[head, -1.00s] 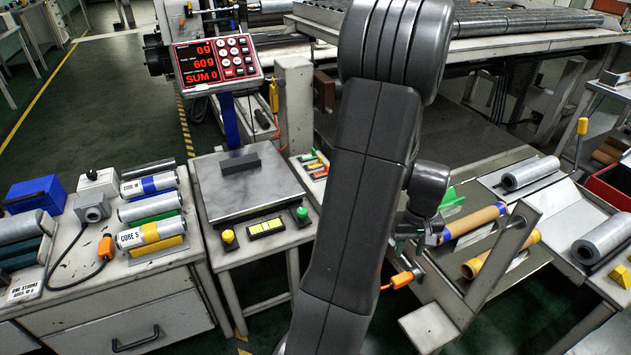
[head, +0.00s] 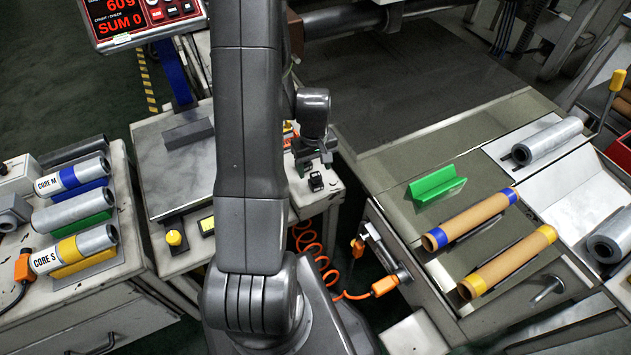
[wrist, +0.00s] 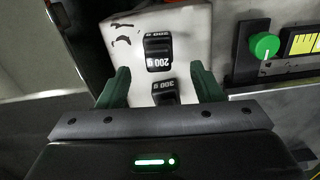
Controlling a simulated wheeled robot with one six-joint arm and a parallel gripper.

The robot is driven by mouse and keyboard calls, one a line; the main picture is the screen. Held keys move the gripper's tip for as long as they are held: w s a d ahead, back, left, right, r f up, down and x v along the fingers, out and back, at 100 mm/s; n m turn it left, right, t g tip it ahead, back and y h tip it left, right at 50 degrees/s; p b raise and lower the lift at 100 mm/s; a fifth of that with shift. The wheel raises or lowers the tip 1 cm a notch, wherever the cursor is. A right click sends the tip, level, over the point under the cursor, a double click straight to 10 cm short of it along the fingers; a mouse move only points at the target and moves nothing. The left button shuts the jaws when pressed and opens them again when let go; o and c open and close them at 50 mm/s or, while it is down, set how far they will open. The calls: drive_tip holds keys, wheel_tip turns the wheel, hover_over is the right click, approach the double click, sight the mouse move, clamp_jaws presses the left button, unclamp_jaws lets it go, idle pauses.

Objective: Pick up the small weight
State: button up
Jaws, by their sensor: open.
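Two black weights stand on a white surface in the wrist view. The farther weight (wrist: 158,52) has an upside-down label that looks like 200 g. The nearer weight (wrist: 165,92) has a label that I cannot read surely, and its lower part is hidden by my gripper's body. My gripper (wrist: 160,75) is open, with one green finger on each side of the nearer weight and nothing visibly held. In the head view my gripper (head: 311,150) is low over the small table beside the scale, and one black weight (head: 316,182) shows just in front of it.
A green knob (wrist: 264,45) is right of the weights. A coiled orange cable (head: 318,262) hangs right of my arm. Labelled cores (head: 75,215) lie left.

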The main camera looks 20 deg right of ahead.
sight(316, 175)
drive_tip(key=f, duration=0.4)
drive_tip(key=shift+s+d+f, duration=0.1)
drive_tip(key=shift+s+f, duration=0.3)
drive_tip(key=c, duration=1.2)
drive_tip(key=shift+r, duration=0.15)
